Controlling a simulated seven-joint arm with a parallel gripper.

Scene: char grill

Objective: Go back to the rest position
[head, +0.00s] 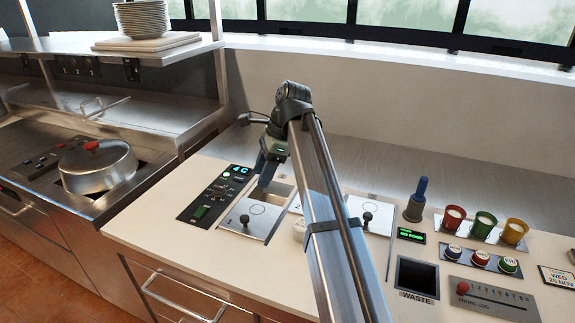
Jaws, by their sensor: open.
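My arm reaches from the bottom of the head view up over the counter (150,236) and bends down at its elbow. My gripper (265,181) hangs over the back of an opening beside a steel lid with a black knob (245,222). Its jaws are open, and I see nothing held between them. Whether the fingertips are inside the opening or just above it, I cannot tell. My forearm hides part of the counter between the two lids.
A control panel (218,195) reading "4 C" lies left of the gripper. Right of my arm are a second knobbed lid (367,220), a blue-handled tool (417,197), coloured cups (484,224) and a waste opening (417,278). A lidded pot (97,168) stands far left.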

